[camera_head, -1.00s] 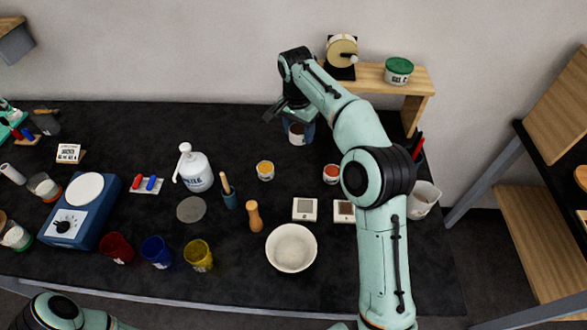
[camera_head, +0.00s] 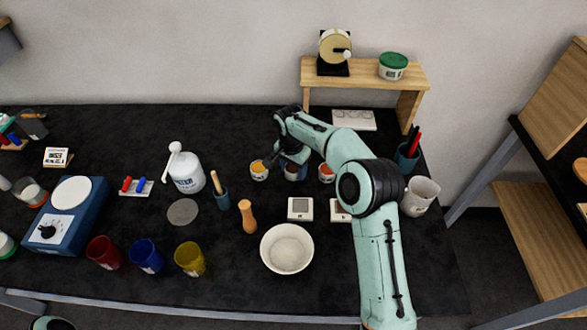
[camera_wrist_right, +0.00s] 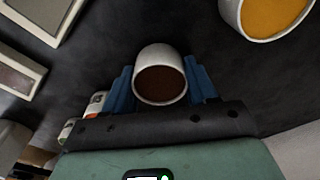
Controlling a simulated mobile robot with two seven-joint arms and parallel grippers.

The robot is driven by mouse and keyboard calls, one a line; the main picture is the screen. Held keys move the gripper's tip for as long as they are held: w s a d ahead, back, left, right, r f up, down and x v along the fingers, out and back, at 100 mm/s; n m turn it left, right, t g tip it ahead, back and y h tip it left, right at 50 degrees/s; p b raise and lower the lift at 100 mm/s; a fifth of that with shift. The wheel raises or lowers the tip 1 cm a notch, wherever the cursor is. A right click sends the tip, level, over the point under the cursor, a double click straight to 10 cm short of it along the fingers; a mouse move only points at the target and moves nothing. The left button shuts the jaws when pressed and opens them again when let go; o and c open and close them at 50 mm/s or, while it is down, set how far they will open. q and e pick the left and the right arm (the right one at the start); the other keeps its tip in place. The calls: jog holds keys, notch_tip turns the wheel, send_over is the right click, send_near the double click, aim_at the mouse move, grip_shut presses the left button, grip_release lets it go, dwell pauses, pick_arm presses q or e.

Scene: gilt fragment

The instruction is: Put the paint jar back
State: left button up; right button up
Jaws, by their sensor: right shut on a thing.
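A white paint jar with brown paint (camera_head: 292,172) is between the blue fingers of my right gripper (camera_head: 293,160), which is shut on it. In the right wrist view the jar (camera_wrist_right: 160,80) shows upright between both fingers (camera_wrist_right: 160,90). In the head view it is in line between a yellow paint jar (camera_head: 259,173) and an orange-red paint jar (camera_head: 327,174). The yellow jar also shows in the wrist view (camera_wrist_right: 268,18). I cannot tell whether the held jar touches the table. My left gripper is out of view.
A pale tray with round recesses (camera_head: 354,120) lies before the wooden shelf (camera_head: 365,70).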

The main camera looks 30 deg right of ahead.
aim_at(292, 168)
jog(key=shift+f, duration=0.15)
jog(key=o, duration=1.1)
jog(key=shift+o, duration=0.2)
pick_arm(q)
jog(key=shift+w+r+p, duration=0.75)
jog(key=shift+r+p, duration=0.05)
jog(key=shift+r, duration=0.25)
pick_arm(e)
notch_tip(292, 168, up, 12)
jog(key=shift+s+a, duration=0.15)
jog(key=shift+a, duration=0.3)
